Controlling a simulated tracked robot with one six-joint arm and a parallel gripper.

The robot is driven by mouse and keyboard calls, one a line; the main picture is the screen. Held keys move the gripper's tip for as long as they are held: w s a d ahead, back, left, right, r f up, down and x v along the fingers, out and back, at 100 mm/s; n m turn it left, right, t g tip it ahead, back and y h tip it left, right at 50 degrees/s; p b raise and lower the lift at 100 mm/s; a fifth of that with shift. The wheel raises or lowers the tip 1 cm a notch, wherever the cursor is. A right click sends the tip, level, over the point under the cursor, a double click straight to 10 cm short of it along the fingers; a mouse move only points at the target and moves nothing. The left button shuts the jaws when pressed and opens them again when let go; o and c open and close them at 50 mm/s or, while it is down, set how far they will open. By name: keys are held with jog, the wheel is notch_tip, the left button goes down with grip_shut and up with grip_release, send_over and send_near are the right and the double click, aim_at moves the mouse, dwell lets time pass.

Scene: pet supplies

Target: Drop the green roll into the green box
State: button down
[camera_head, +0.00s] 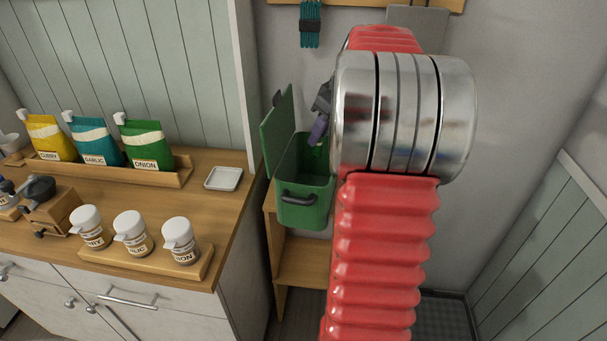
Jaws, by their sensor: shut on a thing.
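The green box (303,212) stands on a wooden shelf right of the counter, with its lid (277,130) swung up on its left side and a dark handle on its front. My gripper (318,138) is over the box opening, pointing down, mostly hidden behind my red and silver arm. It is shut on the green roll (319,152), of which only a small bright green part shows below the purple finger, at the opening. I cannot tell how far the roll is inside the box, and the box's right side is hidden by my arm.
The wooden counter (115,207) on the left holds several spice pouches in a rack, white-capped jars on a board (150,256), a grinder (50,205) and a small white dish (223,178). Teal cords (310,25) hang on the wall above the box.

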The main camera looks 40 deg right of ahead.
jog(key=shift+f, duration=1.25)
jog(key=c, duration=1.4)
grip_release()
jog(key=shift+c, duration=0.2)
jog(key=shift+s+r, duration=0.1)
jog(key=v, duration=1.3)
jog(key=shift+r, duration=0.25)
jog(key=shift+d+m, duration=0.1)
jog(key=shift+m, duration=0.2)
